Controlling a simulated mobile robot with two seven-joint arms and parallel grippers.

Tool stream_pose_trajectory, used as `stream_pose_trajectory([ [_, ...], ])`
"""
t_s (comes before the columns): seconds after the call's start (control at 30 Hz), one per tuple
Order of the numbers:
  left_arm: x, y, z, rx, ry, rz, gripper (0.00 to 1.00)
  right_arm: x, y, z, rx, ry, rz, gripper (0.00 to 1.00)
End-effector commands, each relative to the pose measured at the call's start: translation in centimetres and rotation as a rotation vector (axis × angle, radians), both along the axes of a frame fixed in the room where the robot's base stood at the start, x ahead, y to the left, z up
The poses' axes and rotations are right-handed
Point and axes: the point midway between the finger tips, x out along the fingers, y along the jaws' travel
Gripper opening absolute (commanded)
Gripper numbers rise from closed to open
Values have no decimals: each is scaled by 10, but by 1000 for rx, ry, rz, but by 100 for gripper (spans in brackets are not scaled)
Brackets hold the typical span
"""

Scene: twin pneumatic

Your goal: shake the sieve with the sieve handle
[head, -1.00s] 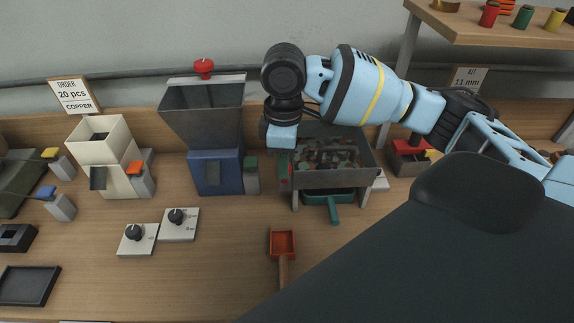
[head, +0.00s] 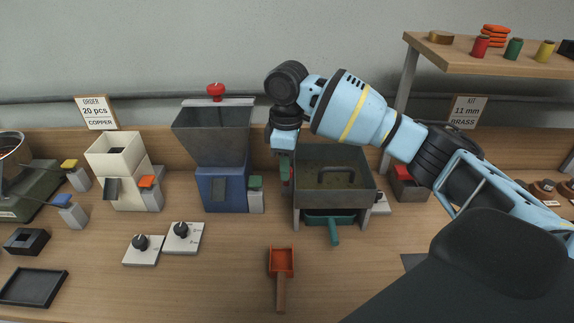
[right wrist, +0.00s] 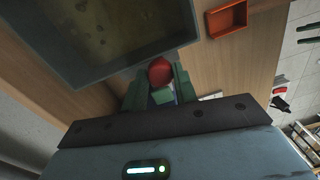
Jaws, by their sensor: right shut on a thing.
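The sieve (head: 322,205) is a dark grey box on legs at the middle right of the bench in the head view. Its floor shows dull olive with a few darker spots, and a dark arched bar stands across it. The red sieve handle (right wrist: 160,71) is at the sieve's side in the right wrist view. My right gripper (right wrist: 156,88) is shut on this handle, its green fingers on both sides of it. In the head view the gripper (head: 286,172) hangs at the sieve's left wall and hides most of the handle. My left gripper is not in view.
A teal tray (head: 334,230) sits under the sieve. A blue-based hopper (head: 212,135) stands to the left, close to my gripper. An orange scoop (head: 281,262) lies in front. Two dial plates (head: 182,238) lie front left. A shelf (head: 480,58) stands at the right.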

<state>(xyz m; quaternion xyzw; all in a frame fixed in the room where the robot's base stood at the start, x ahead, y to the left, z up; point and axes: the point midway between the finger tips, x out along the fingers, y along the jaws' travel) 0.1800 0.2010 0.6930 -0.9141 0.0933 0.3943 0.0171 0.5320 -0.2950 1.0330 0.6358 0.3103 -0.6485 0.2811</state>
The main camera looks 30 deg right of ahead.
Motion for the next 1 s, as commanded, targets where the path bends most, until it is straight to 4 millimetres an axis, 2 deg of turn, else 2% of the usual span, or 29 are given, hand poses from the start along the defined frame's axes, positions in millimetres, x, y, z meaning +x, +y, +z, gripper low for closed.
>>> stream_pose_trajectory([
  [0.03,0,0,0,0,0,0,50,0,0,1,0,-1,0,0],
  [0.07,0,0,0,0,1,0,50,0,0,1,0,-1,0,31],
  [0.2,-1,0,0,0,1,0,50,0,0,1,1,-1,0,49],
  [0.57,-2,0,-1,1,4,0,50,0,0,5,0,-1,0,50],
  [1.0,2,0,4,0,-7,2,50,2,-1,68,0,-4,0,50],
])
